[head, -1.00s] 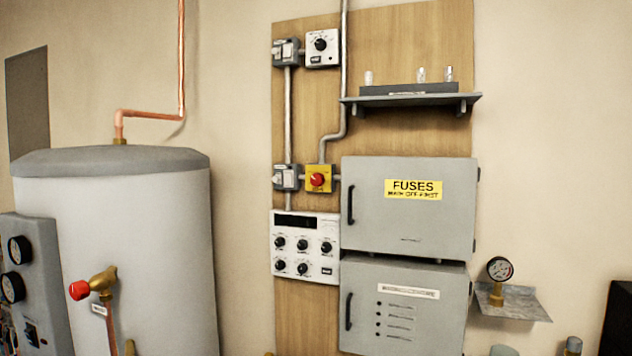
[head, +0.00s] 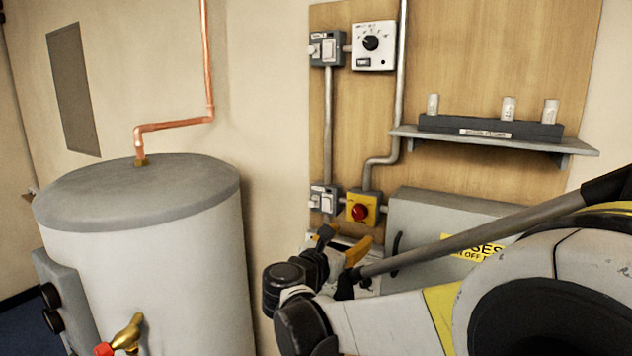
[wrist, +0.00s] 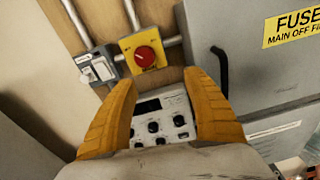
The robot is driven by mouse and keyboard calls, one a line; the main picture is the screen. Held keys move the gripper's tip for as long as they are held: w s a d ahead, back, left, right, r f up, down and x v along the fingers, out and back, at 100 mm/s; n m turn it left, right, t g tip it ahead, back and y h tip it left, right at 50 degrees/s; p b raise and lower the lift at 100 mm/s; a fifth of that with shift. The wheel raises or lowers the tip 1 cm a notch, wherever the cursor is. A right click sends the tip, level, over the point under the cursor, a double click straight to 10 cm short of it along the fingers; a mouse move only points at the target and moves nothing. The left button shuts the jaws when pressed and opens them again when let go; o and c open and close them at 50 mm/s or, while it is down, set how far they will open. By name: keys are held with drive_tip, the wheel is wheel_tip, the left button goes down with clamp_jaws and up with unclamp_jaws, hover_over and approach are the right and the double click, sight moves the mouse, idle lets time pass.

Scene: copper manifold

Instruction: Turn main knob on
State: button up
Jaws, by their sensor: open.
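The main knob is likely the red rotary knob (head: 359,212) on a yellow square plate (head: 369,201), mounted on the wooden board left of the fuse cabinet. In the wrist view the red knob (wrist: 145,56) sits on its yellow plate (wrist: 128,45), ahead of and between my fingertips. My gripper (head: 341,244) is just below the knob in the head view, with orange fingers. In the wrist view my gripper (wrist: 167,88) has its two fingers spread apart with nothing between them, not touching the knob.
A grey switch box (head: 324,198) adjoins the plate's left. The grey fuse cabinet (head: 440,210) is close on the right, its dark handle (wrist: 221,70) near my right finger. A white control panel (wrist: 165,118) lies below. A shelf (head: 490,139) juts out above; a white tank (head: 190,260) stands left.

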sight(357, 212)
drive_tip(key=shift+n+t, duration=0.5)
drive_tip(key=shift+n, duration=0.3)
drive_tip(key=w+d, duration=0.1)
drive_tip(key=w, duration=0.2)
drive_tip(key=w+d+r+p, duration=0.1)
drive_tip(key=w, duration=0.2)
drive_tip(key=w+d, duration=0.2)
drive_tip(key=w, duration=0.2)
drive_tip(key=shift+r, duration=0.35)
drive_tip(key=shift+s, duration=0.1)
drive_tip(key=shift+c, duration=0.2)
drive_tip(key=c, duration=1.2)
